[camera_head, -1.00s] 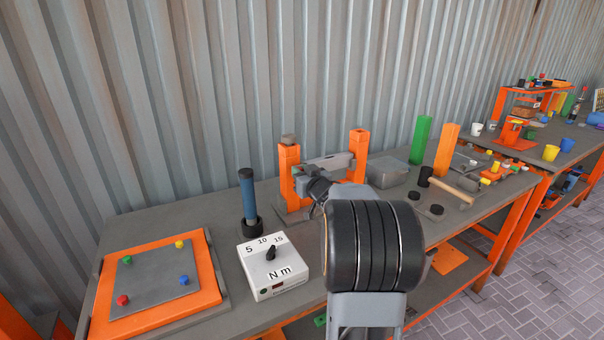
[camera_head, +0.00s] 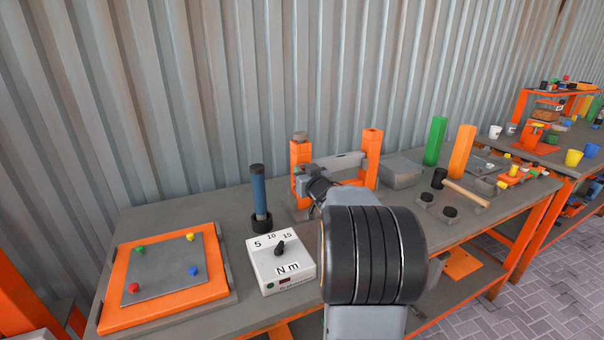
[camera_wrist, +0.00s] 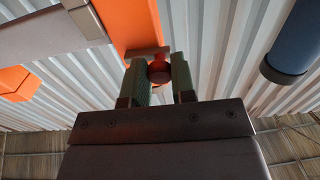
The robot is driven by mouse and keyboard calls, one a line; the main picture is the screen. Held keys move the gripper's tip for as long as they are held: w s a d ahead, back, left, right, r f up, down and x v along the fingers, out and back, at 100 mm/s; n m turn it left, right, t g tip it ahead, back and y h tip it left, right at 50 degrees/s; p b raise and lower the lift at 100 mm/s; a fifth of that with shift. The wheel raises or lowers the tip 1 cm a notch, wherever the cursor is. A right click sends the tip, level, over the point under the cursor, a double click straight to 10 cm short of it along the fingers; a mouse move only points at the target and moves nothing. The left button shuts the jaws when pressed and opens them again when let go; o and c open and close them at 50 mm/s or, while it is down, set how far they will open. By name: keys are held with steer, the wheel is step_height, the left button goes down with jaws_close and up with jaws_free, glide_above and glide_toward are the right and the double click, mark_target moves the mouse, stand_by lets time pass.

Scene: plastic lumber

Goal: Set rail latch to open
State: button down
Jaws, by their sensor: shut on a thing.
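The rail fixture has two orange posts, left (camera_head: 301,158) and right (camera_head: 372,152), with a grey rail (camera_head: 342,162) between them. In the wrist view an orange post (camera_wrist: 128,22) rises behind my gripper. A small reddish round knob (camera_wrist: 159,72), which I take for the latch handle, sits in front of a flat bar by that post. My gripper (camera_wrist: 160,82) is shut on this knob, one green-padded finger on each side. In the head view my arm hides the knob and most of my gripper near the left post.
A blue cylinder with black ends (camera_head: 259,196) stands left of the fixture, also in the wrist view (camera_wrist: 293,42). In front of it is a white torque box (camera_head: 281,266). A grey block (camera_head: 402,172) and black pucks lie right. The corrugated wall is close behind.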

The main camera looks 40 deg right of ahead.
steer(key=c, duration=0.9)
jaws_free()
steer(key=shift+a, duration=0.2)
steer(key=shift+c, duration=0.2)
steer(key=v, duration=1.3)
steer(key=shift+s+p, duration=0.3)
steer(key=shift+s, duration=0.1)
steer(key=s+d+f+m+g+h+p, duration=0.2)
steer(key=s+f+m+g+h, duration=0.15)
steer(key=s+f+g, duration=0.55)
steer(key=a+r+n+g+y+p, duration=0.2)
steer(key=a+r+n+y+p, duration=0.1)
steer(key=a, duration=1)
steer(key=a+r+n+g+y+p, duration=0.3)
steer(key=a+r+y+p, duration=0.1)
steer(key=a, duration=1)
steer(key=shift+s+r+y+p, duration=0.35)
steer(key=shift+p, duration=0.35)
